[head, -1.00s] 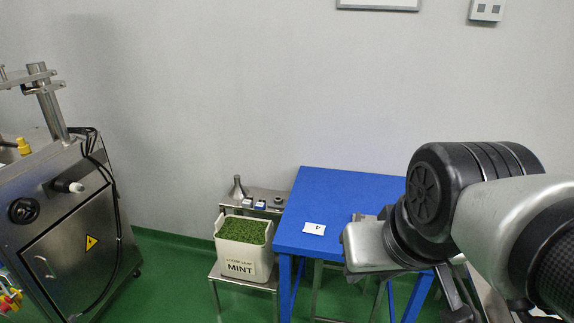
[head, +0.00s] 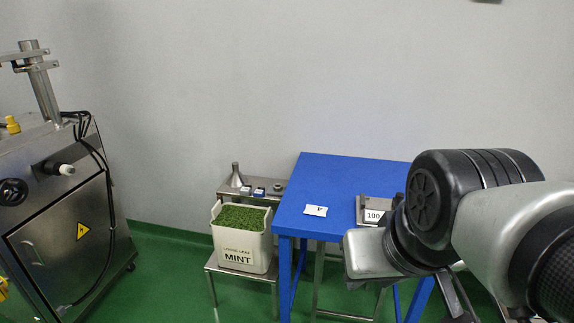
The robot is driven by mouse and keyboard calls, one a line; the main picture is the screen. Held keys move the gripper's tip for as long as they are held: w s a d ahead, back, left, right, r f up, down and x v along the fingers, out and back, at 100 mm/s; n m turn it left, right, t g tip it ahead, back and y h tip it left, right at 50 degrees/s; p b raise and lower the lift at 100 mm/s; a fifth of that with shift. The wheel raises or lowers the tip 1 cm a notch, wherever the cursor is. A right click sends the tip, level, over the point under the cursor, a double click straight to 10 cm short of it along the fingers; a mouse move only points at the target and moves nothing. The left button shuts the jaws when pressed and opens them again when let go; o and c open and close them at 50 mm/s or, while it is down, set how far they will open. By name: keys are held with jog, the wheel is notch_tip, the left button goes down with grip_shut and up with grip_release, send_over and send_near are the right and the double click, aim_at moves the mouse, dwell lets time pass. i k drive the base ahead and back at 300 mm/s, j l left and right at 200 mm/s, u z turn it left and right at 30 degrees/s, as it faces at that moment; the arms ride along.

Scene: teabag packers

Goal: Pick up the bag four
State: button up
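A small flat white piece (head: 315,211) with a dark mark lies on the blue table (head: 345,180), near its front left corner. It looks like a bag or card; the mark is too small to read surely, though it looked like a 4 a second ago. My arm covers the right part of the table. My gripper's fingers do not show, so I cannot see whether they hold anything. The white piece is clear of my arm in the picture.
A metal plate or scale with a "100" label (head: 373,216) sits right of the white piece, partly behind my arm. A MINT tub (head: 236,255) stands on a low metal stand to the left. A steel machine (head: 70,235) is far left; green floor lies between.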

aim_at(316, 210)
jog(key=i+j, duration=0.4)
jog(key=i, duration=0.2)
jog(key=i+j+z, duration=0.1)
jog(key=z, duration=0.3)
jog(key=i+j+z, duration=0.15)
jog(key=z, duration=0.25)
jog(key=i+j+z, duration=0.1)
jog(key=z, duration=0.65)
